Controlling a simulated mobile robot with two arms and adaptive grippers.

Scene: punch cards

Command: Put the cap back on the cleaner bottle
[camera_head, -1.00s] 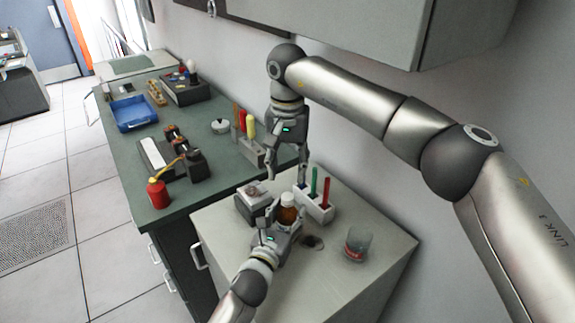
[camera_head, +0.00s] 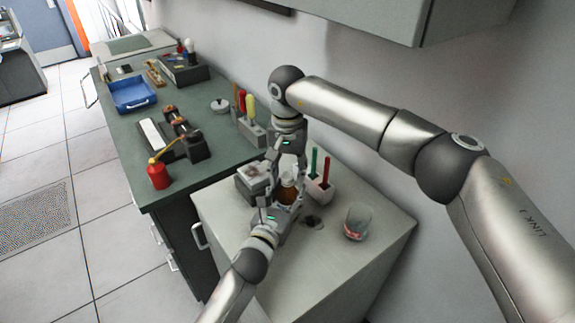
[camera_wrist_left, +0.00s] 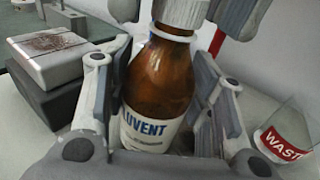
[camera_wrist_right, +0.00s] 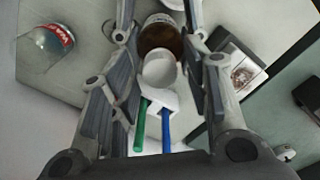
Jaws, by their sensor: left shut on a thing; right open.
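The brown cleaner bottle (camera_head: 288,190) stands upright on the pale cabinet top, its label reading "…UVENT" in the left wrist view (camera_wrist_left: 155,90). My left gripper (camera_head: 281,207) is shut on its body. The white cap (camera_wrist_left: 183,12) sits at the top of the neck, directly over the bottle; I cannot tell if it is screwed tight. My right gripper (camera_head: 288,174) points down from above, open, with its fingers on either side of the cap. The cap also shows between them in the right wrist view (camera_wrist_right: 159,69). Contact with the cap is unclear.
A white holder (camera_head: 321,191) with upright coloured sticks stands close behind the bottle. A grey box (camera_head: 251,182) is to the left. A glass beaker (camera_head: 358,222) labelled waste stands to the right, near a dark spot (camera_head: 312,222). The cabinet's front right is clear.

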